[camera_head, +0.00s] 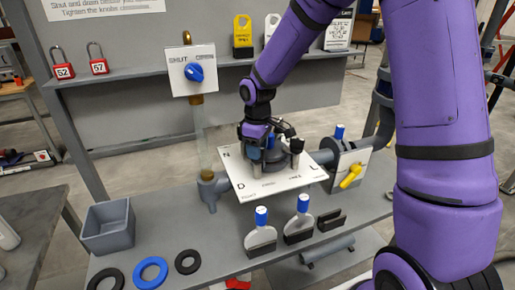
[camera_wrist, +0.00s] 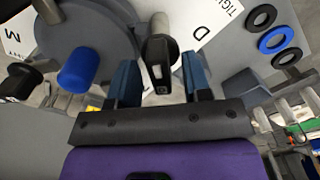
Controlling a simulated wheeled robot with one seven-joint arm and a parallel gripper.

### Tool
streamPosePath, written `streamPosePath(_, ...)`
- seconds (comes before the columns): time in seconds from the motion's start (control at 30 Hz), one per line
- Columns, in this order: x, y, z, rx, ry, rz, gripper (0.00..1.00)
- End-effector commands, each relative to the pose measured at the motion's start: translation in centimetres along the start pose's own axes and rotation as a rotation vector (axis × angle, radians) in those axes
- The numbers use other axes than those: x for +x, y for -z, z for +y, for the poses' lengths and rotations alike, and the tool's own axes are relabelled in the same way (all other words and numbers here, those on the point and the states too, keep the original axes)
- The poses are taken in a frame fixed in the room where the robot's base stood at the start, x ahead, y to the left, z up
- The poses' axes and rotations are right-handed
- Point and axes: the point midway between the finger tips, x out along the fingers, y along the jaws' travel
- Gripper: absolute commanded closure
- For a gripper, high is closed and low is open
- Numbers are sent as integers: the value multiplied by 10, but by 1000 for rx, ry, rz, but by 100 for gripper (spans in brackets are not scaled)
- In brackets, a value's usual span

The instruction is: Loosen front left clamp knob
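The filter press, a round grey lid (camera_wrist: 95,35) on a white plate (camera_head: 262,187) lettered at its corners, stands on the bench under my arm. A dark clamp knob (camera_wrist: 160,60) by the letter D lies between the two blue fingers of my gripper (camera_wrist: 160,82) in the wrist view. A gap shows on each side of it, so the fingers are open around it. In the head view my gripper (camera_head: 257,150) is over the press's left side and partly hides the lid and knobs. Another dark clamp knob (camera_head: 297,146) stands at the right.
A blue cap (camera_wrist: 78,70) rises from the lid beside my gripper. A valve with a blue handle (camera_head: 194,72) stands behind left, and a yellow-handled valve (camera_head: 350,176) at right.

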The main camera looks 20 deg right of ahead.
Motion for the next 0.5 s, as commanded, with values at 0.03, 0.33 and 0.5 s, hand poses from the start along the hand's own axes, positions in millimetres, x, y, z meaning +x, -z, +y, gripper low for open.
streamPosePath(0.03,0,0,0,0,0,0,55)
streamPosePath(0.33,-10,0,0,2,-1,1,55)
streamPosePath(0.5,-38,0,1,3,-2,2,55)
